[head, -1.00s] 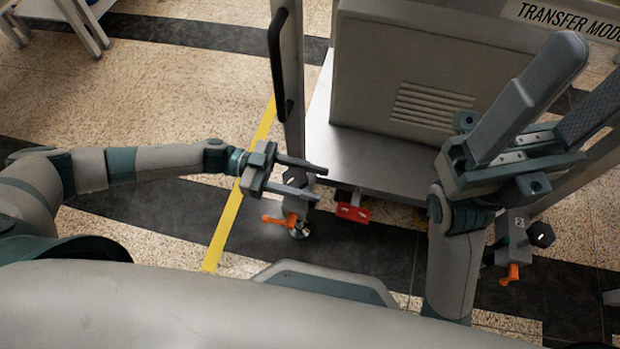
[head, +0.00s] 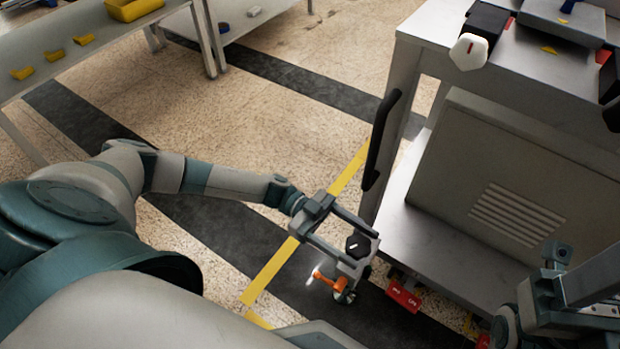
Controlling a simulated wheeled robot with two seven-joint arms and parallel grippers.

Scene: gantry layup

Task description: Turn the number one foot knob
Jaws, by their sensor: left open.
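The foot knob (head: 358,244) is a black knob with a white mark on a grey block at the cart's near left corner. An orange lever (head: 326,280) and a caster sit below it. My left gripper (head: 356,236) reaches in from the left, its two fingers apart on either side of the knob. I cannot tell whether either finger touches it. No number can be read on this foot. My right gripper (head: 590,285) shows only in part at the lower right edge, and its fingertips are out of frame.
The cart's lower metal shelf (head: 425,250) carries a grey vented box (head: 530,180). A black handle (head: 383,140) stands on the cart's left post. A red tag (head: 404,295) hangs by the shelf's near edge. A bench (head: 90,60) with yellow trays is at the upper left. The floor between is clear.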

